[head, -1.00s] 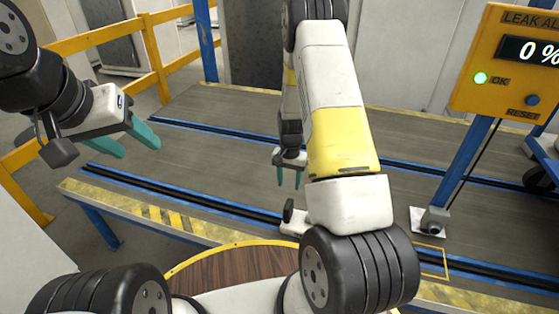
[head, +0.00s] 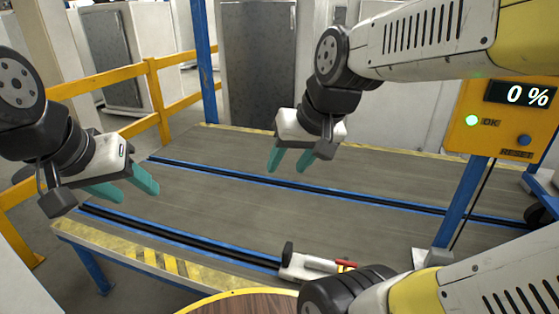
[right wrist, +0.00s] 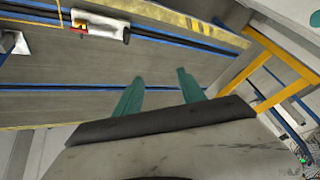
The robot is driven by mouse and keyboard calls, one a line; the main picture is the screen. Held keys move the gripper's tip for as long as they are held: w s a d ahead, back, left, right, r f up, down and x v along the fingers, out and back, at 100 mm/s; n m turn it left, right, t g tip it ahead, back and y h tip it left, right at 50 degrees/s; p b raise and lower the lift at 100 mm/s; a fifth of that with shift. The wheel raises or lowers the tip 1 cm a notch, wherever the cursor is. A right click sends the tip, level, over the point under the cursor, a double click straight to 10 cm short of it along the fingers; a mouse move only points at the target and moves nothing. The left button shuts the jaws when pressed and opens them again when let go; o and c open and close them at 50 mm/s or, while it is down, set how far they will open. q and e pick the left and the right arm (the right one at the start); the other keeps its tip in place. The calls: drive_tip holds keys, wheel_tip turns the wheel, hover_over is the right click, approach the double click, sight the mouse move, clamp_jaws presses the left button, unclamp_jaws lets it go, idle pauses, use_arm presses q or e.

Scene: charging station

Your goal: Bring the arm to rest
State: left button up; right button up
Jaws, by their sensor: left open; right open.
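My right gripper (head: 290,160) is open and empty, held above the grey platform (head: 230,225) in the middle of the head view. Its two teal fingers point down. In the right wrist view the right gripper (right wrist: 158,85) shows its fingers apart with nothing between them. My left gripper (head: 130,190) is at the left of the head view, open and empty, with its teal fingers apart above the platform's near left edge. My right arm reaches in from the right side of the head view.
A white handheld tool (head: 305,264) with a red part lies at the platform's near edge; it also shows in the right wrist view (right wrist: 100,25). A yellow panel (head: 500,120) reading 0 % with a green light stands on a blue post at right. Yellow railings (head: 155,100) stand at left.

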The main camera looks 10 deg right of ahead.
drive_tip(key=shift+s+a+r+n+t, duration=0.1)
drive_tip(key=shift+s+r+n+t, duration=0.1)
drive_tip(key=shift+s, duration=0.65)
drive_tip(key=shift+s+a+r+n+t, duration=0.1)
drive_tip(key=shift+s+r, duration=0.1)
drive_tip(key=shift+s, duration=0.6)
